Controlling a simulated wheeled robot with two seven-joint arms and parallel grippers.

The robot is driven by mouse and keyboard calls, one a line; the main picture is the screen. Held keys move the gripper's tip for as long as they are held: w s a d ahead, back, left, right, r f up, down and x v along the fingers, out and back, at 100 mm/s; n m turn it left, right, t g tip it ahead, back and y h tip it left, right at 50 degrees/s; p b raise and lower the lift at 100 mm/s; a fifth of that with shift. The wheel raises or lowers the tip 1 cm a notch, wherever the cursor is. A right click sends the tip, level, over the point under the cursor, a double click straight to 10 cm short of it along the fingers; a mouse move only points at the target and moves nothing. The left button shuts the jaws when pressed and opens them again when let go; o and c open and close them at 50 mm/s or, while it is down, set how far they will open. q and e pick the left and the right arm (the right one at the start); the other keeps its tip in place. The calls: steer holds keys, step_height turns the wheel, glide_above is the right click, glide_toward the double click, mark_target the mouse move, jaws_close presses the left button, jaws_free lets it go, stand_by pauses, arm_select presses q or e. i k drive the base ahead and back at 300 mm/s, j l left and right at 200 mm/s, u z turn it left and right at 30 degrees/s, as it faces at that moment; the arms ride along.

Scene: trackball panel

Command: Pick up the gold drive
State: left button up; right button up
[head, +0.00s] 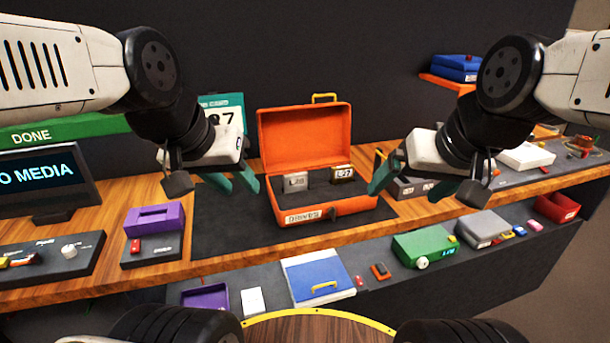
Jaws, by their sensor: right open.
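The gold drive (342,174) stands upright in the right part of the open orange case (345,208). A label reading something like "L27" shows on its front. A silver-grey drive (295,183) stands to its left in the same case. My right gripper (403,193) is open and empty, just right of the case, with its left finger close to the case's right side. I cannot tell whether they touch. My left gripper (241,188) is open and empty, left of the case, over the dark mat (220,228).
The case's lid (303,138) stands open behind the drives. A purple holder (153,219) and a monitor (45,180) are at left. A dark box (408,188) sits behind my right gripper. A lower shelf in front holds a blue case (318,276) and a green box (425,247).

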mark_target(341, 174)
steer(key=u, duration=1.45)
steer(key=z, duration=1.6)
steer(key=i+l+u, duration=0.15)
steer(key=u, duration=0.25)
steer(key=i+l+u, duration=0.1)
steer(key=l+u, duration=0.25)
